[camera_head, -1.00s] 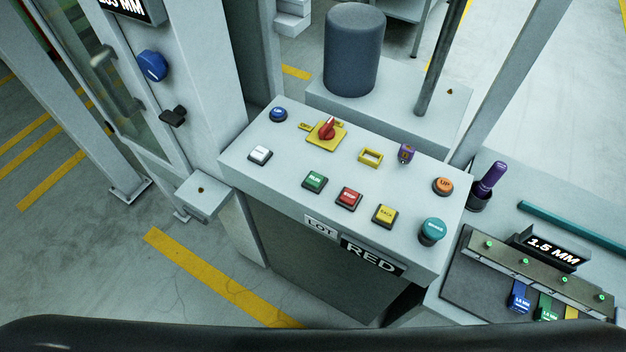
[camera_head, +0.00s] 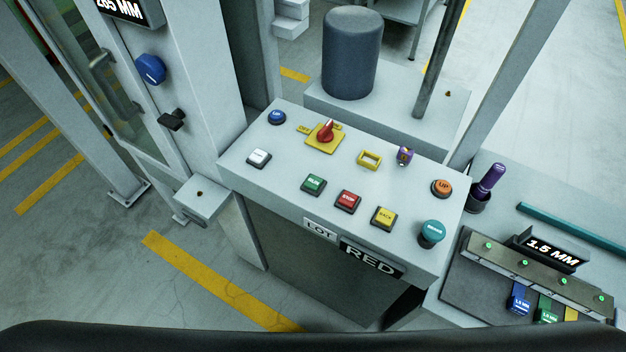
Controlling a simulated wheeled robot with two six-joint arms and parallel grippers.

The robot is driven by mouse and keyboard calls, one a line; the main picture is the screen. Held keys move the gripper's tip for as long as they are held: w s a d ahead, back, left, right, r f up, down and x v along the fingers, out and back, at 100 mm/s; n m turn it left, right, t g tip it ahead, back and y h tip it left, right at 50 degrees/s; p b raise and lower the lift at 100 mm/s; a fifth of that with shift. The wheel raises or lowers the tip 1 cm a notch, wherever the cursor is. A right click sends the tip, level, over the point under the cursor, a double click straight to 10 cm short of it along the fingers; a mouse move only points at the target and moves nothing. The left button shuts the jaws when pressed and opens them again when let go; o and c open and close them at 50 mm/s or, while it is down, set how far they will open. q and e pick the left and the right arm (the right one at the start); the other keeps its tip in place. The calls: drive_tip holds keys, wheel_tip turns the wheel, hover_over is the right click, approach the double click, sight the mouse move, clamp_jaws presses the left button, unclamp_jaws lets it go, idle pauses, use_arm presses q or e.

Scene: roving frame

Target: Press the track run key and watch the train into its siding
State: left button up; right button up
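A grey control console (camera_head: 290,175) stands in the middle of the view. Its green key (camera_head: 314,185) seems to read "RUN", with a red "STOP" key (camera_head: 348,200) and a yellow "BACK" key (camera_head: 384,217) to its right. A white key (camera_head: 259,158) and a blue button (camera_head: 277,117) are at the left. A red rotary switch (camera_head: 325,132) sits on a yellow plate. An orange "UP" button (camera_head: 441,188) and a teal button (camera_head: 431,233) are at the right. I see no train, track or siding. Neither gripper is in view.
A "LOT RED" sign (camera_head: 371,259) is on the console front. A dark cylinder (camera_head: 351,52) stands behind. At the right are a rack with a "1.5 MM" display (camera_head: 551,250) and a purple-handled tool (camera_head: 488,182). A post with a blue knob (camera_head: 150,69) stands left.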

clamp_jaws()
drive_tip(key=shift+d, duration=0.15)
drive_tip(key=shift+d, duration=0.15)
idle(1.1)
